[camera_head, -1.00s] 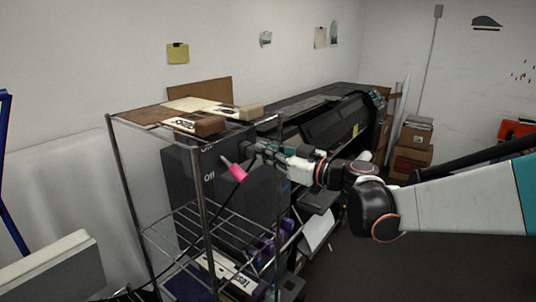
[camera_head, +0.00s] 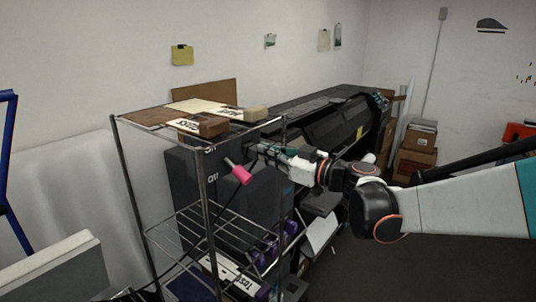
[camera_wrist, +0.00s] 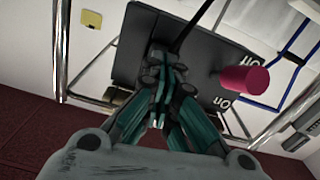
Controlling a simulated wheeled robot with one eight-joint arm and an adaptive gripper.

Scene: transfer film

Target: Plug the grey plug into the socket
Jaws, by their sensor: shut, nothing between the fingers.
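My gripper (camera_head: 262,149) is at the upper right of the dark box (camera_head: 226,205) on the wire rack. In the wrist view my gripper (camera_wrist: 162,62) has its fingers together in front of the dark panel, with nothing seen held. A black cable (camera_wrist: 197,24) runs from the top edge down behind the fingers. I cannot make out a grey plug or the socket; the fingers may hide them. A pink cylinder (camera_head: 241,175) sticks out of the box between white labels, left of my gripper. It also shows right of the fingers in the wrist view (camera_wrist: 245,79).
The metal rack (camera_head: 203,215) has posts and wire shelves close to my gripper. Brown blocks (camera_head: 213,128) lie on its top. A large black printer (camera_head: 325,125) stands behind. Cardboard boxes (camera_head: 414,163) stand at the back right. Grey floor is open at the lower right.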

